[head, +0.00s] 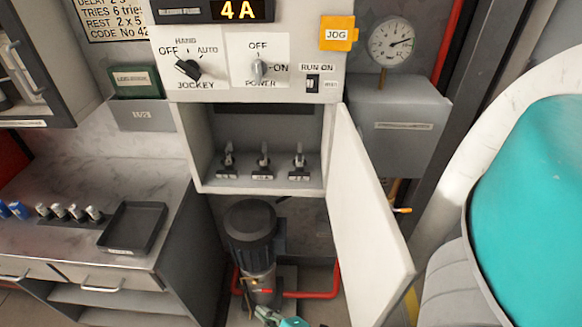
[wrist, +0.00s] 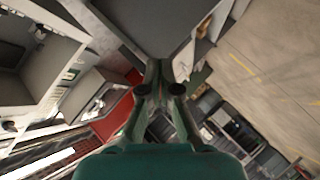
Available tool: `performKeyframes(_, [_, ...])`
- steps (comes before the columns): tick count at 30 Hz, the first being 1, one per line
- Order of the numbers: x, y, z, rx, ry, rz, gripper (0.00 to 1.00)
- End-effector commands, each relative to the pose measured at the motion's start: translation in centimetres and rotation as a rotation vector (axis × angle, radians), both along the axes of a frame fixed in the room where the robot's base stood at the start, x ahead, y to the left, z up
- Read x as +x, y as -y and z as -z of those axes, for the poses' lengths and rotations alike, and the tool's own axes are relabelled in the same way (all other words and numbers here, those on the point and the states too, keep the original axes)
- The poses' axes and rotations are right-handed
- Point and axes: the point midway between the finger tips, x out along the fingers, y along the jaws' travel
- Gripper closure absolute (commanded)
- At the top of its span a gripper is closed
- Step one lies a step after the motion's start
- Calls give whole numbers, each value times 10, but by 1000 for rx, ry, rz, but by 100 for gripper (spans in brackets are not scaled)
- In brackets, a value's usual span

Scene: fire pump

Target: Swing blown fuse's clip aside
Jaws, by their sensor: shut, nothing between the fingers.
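Three fuses stand in a row inside the open cabinet compartment in the head view: a left fuse (head: 228,160), a middle fuse (head: 264,161) and a right fuse (head: 299,161). Each has a dark base with a small label and a grey upright part. The clips are too small to make out, and I cannot tell which fuse is blown. My gripper (head: 266,314) shows at the bottom edge of the head view, well below the compartment and apart from the fuses. In the wrist view my gripper (wrist: 161,90) is shut and empty. No fuse is clearly seen there.
The white cabinet door (head: 368,215) hangs open on the compartment's right. A dark pump motor (head: 250,235) and red pipe (head: 310,294) lie below. At left, a worktop holds a black tray (head: 133,228) and several spare fuses (head: 72,212).

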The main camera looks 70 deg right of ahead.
Motion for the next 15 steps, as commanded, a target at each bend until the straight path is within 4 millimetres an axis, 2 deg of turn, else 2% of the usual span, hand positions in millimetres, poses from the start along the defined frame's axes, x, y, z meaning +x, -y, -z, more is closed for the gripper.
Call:
performKeyframes(1, [13, 9, -2, -48, -6, 21, 100])
performKeyframes(8, [53, 55, -16, -268, -68, 143, 100])
performKeyframes(15, [85, 105, -48, -467, -135, 318, 100])
